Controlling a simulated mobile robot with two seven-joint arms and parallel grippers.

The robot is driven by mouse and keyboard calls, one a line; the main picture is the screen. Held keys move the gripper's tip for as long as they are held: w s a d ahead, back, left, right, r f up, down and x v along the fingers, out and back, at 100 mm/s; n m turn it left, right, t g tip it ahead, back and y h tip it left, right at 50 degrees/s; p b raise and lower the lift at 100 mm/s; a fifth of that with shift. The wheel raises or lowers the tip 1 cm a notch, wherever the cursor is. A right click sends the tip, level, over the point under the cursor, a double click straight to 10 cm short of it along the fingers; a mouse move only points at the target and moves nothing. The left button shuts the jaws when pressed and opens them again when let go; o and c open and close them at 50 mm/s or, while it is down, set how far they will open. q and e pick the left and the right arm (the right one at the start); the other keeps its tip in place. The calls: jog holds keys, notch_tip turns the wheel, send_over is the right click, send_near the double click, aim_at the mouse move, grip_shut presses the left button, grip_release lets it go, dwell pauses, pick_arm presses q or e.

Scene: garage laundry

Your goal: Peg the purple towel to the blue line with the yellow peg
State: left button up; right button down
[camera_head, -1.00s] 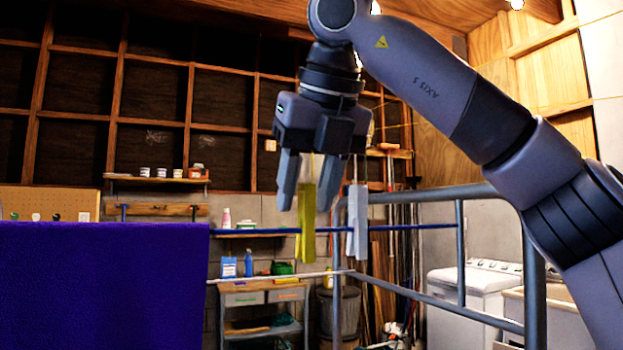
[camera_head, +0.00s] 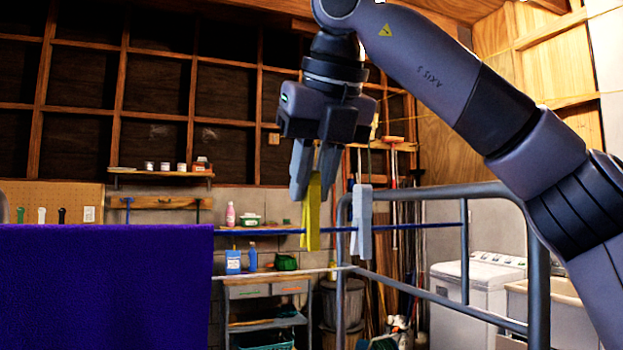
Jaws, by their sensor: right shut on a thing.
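The purple towel (camera_head: 105,285) hangs over the blue line at the left of the view. The blue line (camera_head: 430,225) runs level from the towel to the right. My right gripper (camera_head: 315,185) points down and is shut on the upper part of the yellow peg (camera_head: 312,222). The yellow peg hangs upright in front of the blue line, to the right of the towel and apart from it. I cannot tell whether the peg touches the line. My left gripper does not show.
A pale grey peg (camera_head: 361,222) sits on the line just right of the yellow peg. The grey rack frame (camera_head: 540,290) stands at the right. Behind are a workbench (camera_head: 265,290), a washing machine (camera_head: 480,290) and a shelf with jars (camera_head: 160,172).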

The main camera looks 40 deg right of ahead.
jog(key=shift+r+p, duration=0.55)
jog(key=shift+r, duration=1.45)
